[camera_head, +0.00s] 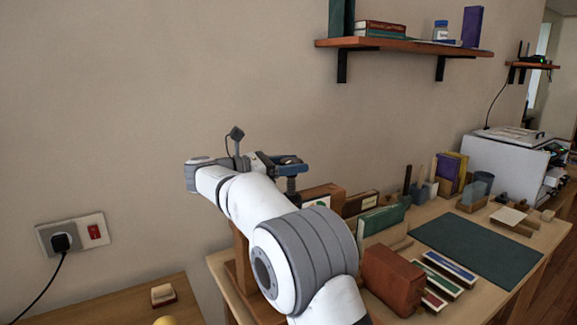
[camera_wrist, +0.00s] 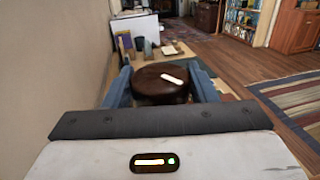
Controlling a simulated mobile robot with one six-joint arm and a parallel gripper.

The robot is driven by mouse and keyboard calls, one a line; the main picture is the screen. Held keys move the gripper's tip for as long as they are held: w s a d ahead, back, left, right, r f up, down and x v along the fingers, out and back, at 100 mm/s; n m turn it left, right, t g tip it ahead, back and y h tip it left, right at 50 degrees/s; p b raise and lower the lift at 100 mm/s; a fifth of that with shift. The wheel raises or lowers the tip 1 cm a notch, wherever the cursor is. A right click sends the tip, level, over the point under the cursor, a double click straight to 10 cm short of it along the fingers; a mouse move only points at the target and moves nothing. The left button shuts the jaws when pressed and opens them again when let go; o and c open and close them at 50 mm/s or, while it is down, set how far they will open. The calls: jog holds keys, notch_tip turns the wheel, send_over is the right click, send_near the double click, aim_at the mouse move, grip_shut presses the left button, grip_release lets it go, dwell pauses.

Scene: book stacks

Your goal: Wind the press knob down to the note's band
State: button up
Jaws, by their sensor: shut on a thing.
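The press knob (camera_wrist: 150,88) is a dark brown disc with one white mark (camera_wrist: 172,79) on its top, right of its middle. My gripper (camera_wrist: 160,74) is shut on the knob, with one blue finger on either side of it. In the camera_head view my gripper (camera_head: 288,167) is above a dark threaded screw (camera_head: 291,186). My arm hides much of the press; a wooden part (camera_head: 241,262) shows left of the arm. A white card with a green patch (camera_head: 318,202) stands just right of the screw, partly hidden. I cannot make out a band on it.
A dark green mat (camera_head: 477,248) leaves clear room on the bench. The wall is close behind; a shelf (camera_head: 400,45) hangs above.

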jog(key=shift+d+r, duration=0.1)
jog(key=shift+r, duration=0.15)
jog(key=o, duration=0.8)
jog(key=shift+s, duration=0.1)
jog(key=shift+c, duration=0.2)
jog(key=shift+o, duration=1)
jog(key=shift+f, duration=0.15)
jog(key=shift+v, duration=3.9)
